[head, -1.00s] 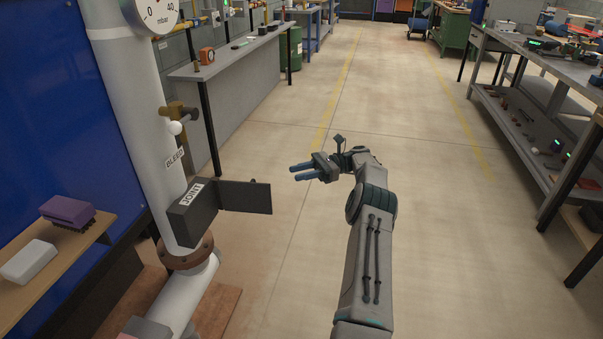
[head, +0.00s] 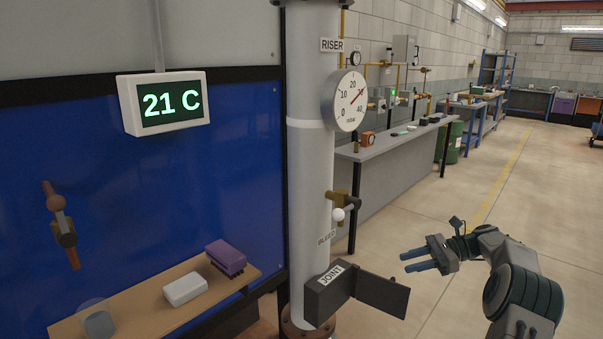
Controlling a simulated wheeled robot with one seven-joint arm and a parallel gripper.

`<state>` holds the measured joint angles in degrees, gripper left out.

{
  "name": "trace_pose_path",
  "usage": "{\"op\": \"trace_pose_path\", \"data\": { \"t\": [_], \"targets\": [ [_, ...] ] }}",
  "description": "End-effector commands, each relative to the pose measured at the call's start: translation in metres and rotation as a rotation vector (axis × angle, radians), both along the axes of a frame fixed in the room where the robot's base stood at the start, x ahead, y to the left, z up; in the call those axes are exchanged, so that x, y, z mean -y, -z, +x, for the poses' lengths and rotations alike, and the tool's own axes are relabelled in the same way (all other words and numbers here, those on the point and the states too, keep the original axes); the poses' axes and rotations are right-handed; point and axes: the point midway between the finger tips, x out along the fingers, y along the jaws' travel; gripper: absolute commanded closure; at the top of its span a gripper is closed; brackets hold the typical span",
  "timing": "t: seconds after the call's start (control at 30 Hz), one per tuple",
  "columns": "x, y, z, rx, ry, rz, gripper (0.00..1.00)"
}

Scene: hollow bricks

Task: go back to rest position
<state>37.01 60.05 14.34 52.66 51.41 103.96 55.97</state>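My gripper (head: 405,262) is at the lower right of the head view, pointing left. A flat dark panel (head: 381,294) sticks out from the box toward my gripper. The lower part of my arm is cut off by the frame edge.
A white riser pipe (head: 310,180) carries a dial gauge (head: 346,100) and a brass bleed valve (head: 342,200). A wooden shelf (head: 150,310) holds a purple brush (head: 226,257), a white block (head: 185,289) and a clear cup (head: 97,320). A grey bench (head: 385,150) stands behind. Open floor lies right.

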Motion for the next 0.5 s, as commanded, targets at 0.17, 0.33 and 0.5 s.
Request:
{"op": "trace_pose_path", "data": {
  "t": [0.17, 0.33, 0.5],
  "targets": [
    [-0.051, -0.040, -0.015, 0.071, -0.087, -0.176, 0.68],
    [-0.089, -0.067, -0.040, 0.153, -0.178, -0.340, 0.68],
    [-0.120, -0.090, -0.074, 0.249, -0.279, -0.496, 0.68]
  ]
}}
